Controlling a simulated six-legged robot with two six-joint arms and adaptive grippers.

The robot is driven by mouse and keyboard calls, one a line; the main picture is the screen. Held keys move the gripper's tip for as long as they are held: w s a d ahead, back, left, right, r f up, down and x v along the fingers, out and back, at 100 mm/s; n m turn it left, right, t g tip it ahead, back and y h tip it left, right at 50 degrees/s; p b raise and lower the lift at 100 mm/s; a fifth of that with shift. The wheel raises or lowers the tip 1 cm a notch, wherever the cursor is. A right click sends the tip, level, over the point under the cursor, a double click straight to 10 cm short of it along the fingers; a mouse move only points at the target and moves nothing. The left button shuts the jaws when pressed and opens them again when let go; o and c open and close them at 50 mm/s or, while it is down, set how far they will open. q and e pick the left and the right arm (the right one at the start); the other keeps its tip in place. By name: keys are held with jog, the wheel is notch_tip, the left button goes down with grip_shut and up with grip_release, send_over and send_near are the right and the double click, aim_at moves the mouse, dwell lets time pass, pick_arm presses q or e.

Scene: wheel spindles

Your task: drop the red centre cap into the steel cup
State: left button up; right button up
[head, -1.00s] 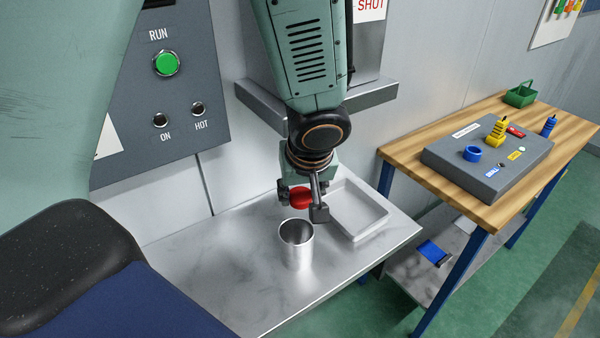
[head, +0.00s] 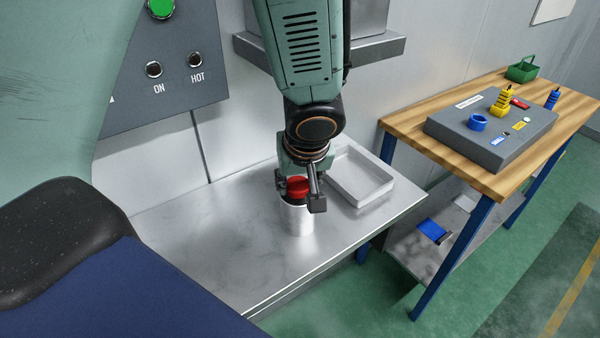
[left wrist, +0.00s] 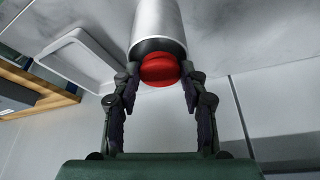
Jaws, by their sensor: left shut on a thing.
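The red centre cap (head: 298,187) is between the fingers of my left gripper (head: 300,196), which is shut on it. It also shows in the left wrist view (left wrist: 160,69), with a fingertip at each side. The steel cup (head: 299,220) stands upright on the metal table. The cap is at the cup's mouth; in the left wrist view it overlaps the rim of the cup (left wrist: 158,22). I cannot tell whether its lower edge is inside the cup. The cap and gripper hide much of the rim in the head view. My right gripper is not in view.
A pale empty tray (head: 388,184) lies right of the cup on the metal table (head: 215,262). A grey control panel (head: 185,90) is on the wall at the left. A wooden bench (head: 425,120) with a grey block (head: 490,140) stands at the right.

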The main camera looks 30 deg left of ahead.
aim_at(300, 185)
pick_arm(q)
jog(key=shift+w+d, duration=0.15)
jog(key=shift+w, duration=0.2)
jog(key=o, duration=0.7)
jog(key=shift+f, duration=0.1)
jog(key=shift+o, duration=0.7)
jog(key=shift+a, duration=0.25)
jog(key=shift+o, duration=1.3)
jog(key=shift+s, duration=0.3)
jog(key=shift+d, duration=0.15)
jog(key=shift+w, duration=0.3)
jog(key=shift+s+a, duration=0.2)
jog(key=shift+s, duration=0.05)
notch_tip(300, 185, up, 8)
jog(key=p, duration=0.6)
jog(key=shift+f, duration=0.25)
jog(key=shift+d, duration=0.15)
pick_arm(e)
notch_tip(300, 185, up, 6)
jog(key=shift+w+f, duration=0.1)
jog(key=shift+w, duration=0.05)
